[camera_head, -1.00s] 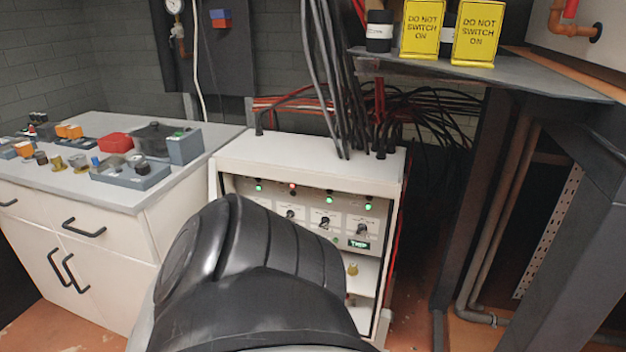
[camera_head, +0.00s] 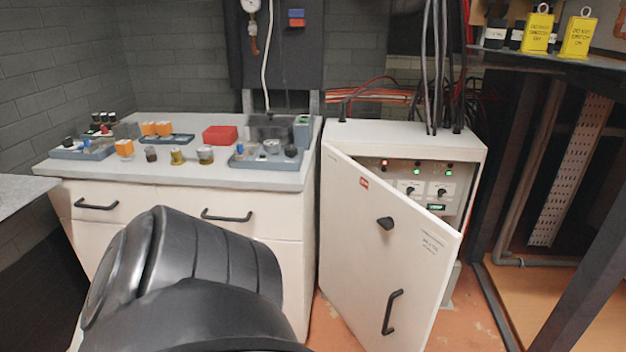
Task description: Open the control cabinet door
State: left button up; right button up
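The white control cabinet (camera_head: 400,132) stands on the floor right of the drawer counter, with cables going into its top. Its white door (camera_head: 365,260) is swung partly open, hinged on the left, with its free edge toward me. The door carries a black knob (camera_head: 386,223) and a black bar handle (camera_head: 392,312). Behind the door, part of a control panel (camera_head: 430,186) with lit indicators and switches shows; the lower inside is hidden. A black, ribbed part of my own arm fills the lower left. Neither gripper's fingers are in view.
A white counter (camera_head: 190,172) with black handles stands left of the cabinet, holding several small parts and a red box (camera_head: 220,136). A shelf (camera_head: 540,55) with yellow "do not switch on" tags (camera_head: 538,30) is at upper right. Dark metal frame posts stand right of the cabinet.

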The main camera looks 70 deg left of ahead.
aim_at(389, 288)
jog(key=k, duration=0.9)
jog(key=u, duration=1.9)
